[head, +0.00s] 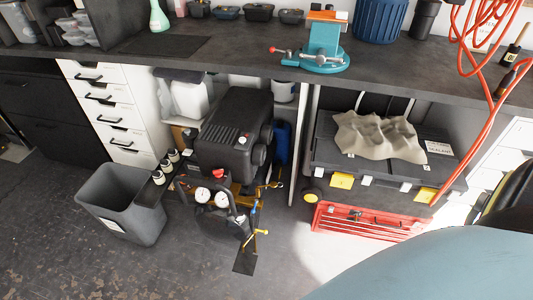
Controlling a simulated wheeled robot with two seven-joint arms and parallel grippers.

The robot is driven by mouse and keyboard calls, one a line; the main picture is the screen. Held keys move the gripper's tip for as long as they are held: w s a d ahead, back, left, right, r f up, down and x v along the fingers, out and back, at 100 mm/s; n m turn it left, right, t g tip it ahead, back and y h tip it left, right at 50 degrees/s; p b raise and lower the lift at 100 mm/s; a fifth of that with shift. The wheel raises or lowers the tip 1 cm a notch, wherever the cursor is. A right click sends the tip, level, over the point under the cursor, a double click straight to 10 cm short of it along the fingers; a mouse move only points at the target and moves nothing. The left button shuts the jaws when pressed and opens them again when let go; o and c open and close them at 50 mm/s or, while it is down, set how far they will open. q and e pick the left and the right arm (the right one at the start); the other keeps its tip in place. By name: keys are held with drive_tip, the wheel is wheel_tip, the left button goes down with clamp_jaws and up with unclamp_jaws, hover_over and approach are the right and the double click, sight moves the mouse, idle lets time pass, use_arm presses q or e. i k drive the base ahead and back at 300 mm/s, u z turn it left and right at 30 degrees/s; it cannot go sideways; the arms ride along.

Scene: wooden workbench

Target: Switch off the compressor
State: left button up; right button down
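The compressor (232,134) is a black machine on the floor under the workbench, left of centre. Neither of my grippers is in view.
A grey bin (122,203) stands close to the compressor's left. A red tool tray (368,222) lies on the right, below a shelf with a crumpled cloth (378,134). The workbench top (235,50) overhangs the compressor's back. Floor in front is clear.

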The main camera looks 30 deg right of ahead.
sight(218, 173)
drive_tip(key=z, duration=0.85)
drive_tip(key=i, duration=0.45)
